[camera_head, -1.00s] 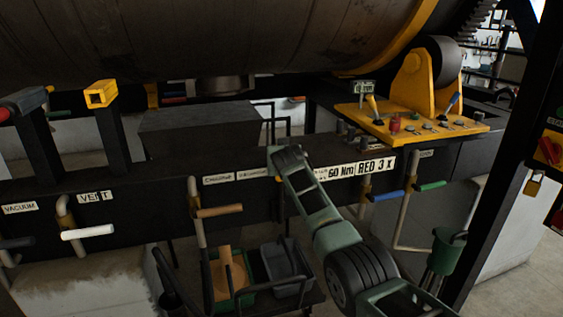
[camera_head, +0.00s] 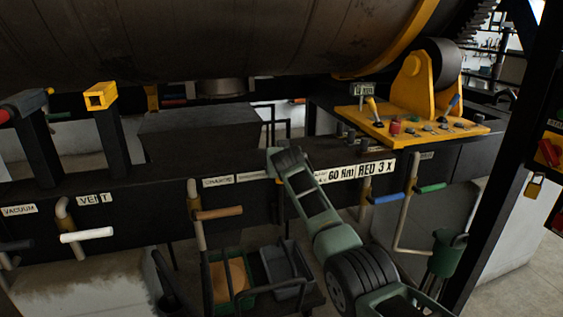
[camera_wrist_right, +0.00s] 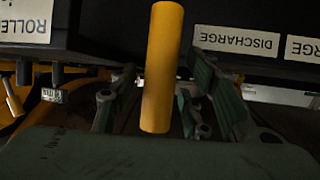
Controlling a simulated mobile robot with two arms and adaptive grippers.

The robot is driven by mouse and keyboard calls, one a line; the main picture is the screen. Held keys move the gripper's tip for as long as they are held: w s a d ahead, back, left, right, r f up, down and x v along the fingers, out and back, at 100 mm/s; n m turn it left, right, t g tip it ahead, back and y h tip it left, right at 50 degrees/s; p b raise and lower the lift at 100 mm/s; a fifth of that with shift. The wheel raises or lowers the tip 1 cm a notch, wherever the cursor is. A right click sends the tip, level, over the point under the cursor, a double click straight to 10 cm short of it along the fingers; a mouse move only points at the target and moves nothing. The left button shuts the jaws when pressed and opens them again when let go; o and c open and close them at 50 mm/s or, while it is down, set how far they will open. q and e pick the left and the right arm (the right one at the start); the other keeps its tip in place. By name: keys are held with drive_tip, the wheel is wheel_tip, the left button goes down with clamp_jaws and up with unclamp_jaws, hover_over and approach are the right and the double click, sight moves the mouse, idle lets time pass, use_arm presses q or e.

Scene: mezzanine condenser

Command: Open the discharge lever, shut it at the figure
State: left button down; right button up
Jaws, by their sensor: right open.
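The yellow lever handle (camera_wrist_right: 162,70) stands between the spread fingers of my right gripper (camera_wrist_right: 160,110) in the right wrist view. A DISCHARGE label (camera_wrist_right: 237,40) is on the dark beam behind it. I cannot tell whether the fingers touch the handle. In the head view my right arm reaches up from the lower right to the beam, and its gripper is mostly hidden. A small yellow piece (camera_head: 278,181) shows beside it. A green bin (camera_head: 232,299) below holds orange-tan material (camera_head: 229,277). My left gripper is not in view.
A grey bin (camera_head: 288,268) stands beside the green one. Brown (camera_head: 218,213), white (camera_head: 87,234), blue (camera_head: 387,198) and green (camera_head: 430,188) handles stick out from the beam. A yellow control panel (camera_head: 420,125) sits at right. A large drum (camera_head: 220,40) hangs above.

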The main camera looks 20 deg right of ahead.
drive_tip(key=v, duration=1.1)
drive_tip(key=shift+s+r, duration=0.15)
drive_tip(key=shift+s, duration=0.2)
drive_tip(key=shift+a, duration=0.1)
idle(0.7)
